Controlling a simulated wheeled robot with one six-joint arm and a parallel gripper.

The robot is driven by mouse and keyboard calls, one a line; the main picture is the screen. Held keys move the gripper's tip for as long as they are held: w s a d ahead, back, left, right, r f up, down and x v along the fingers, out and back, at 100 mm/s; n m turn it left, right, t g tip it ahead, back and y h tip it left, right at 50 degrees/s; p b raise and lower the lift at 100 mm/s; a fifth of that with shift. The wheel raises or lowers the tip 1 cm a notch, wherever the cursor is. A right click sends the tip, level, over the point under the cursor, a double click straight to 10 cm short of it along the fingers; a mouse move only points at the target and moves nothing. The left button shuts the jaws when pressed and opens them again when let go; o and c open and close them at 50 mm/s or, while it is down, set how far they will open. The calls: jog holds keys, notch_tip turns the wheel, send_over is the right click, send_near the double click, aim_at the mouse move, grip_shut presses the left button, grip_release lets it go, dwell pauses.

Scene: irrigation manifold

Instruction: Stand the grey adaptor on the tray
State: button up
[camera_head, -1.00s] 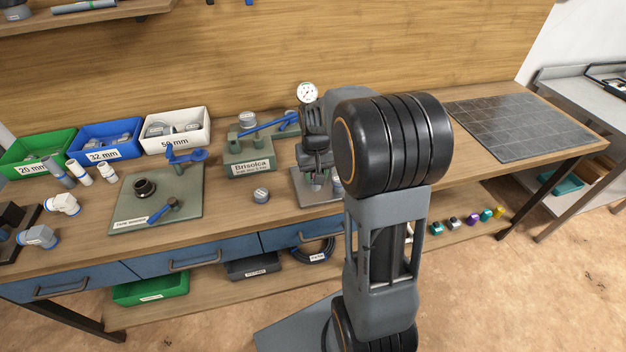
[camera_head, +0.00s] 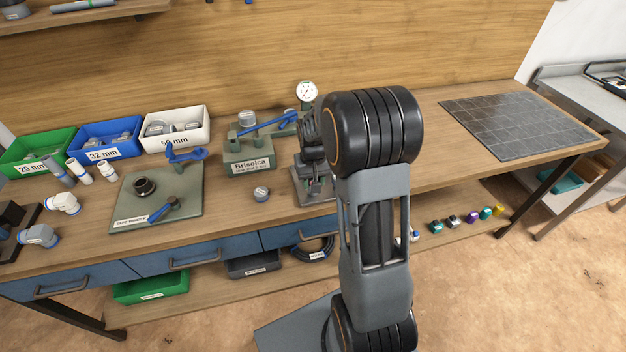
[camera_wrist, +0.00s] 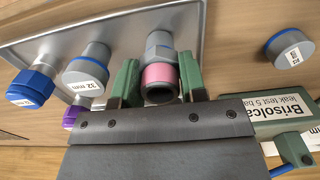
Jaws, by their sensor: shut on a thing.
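The grey adaptor (camera_wrist: 160,52), with a pink band and a dark open end facing the camera, is between the green fingers of my gripper (camera_wrist: 157,82) in the wrist view. My gripper is shut on it. The adaptor is over the metal tray (camera_wrist: 120,28); whether it touches the tray cannot be told. In the head view my gripper (camera_head: 314,183) is over the tray (camera_head: 298,191), and my arm hides much of both.
In the wrist view a blue-capped fitting (camera_wrist: 30,88), a grey 32 mm fitting (camera_wrist: 86,70) and a purple piece (camera_wrist: 70,116) are left of my gripper. A grey cap (camera_wrist: 288,48) and the Brisolca leak tester (camera_wrist: 246,117) are to the right.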

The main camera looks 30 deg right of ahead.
jog(key=o, duration=1)
jog(key=shift+f, duration=0.1)
notch_tip(320, 180, up, 12)
jog(key=shift+s+a+r+n+t, duration=0.35)
jog(key=shift+s+a+t, duration=0.3)
jog(key=shift+s+a, duration=1.5)
jog(key=shift+s+a+r+n+t, duration=0.2)
jog(key=shift+s+a+n+t, duration=0.5)
jog(key=shift+s, duration=2.5)
jog(key=shift+s+a+r+n+t, duration=0.2)
jog(key=shift+s+a+t, duration=0.45)
jog(key=shift+s+a, duration=1.7)
jog(key=shift+s+d, duration=0.35)
jog(key=shift+d, duration=0.05)
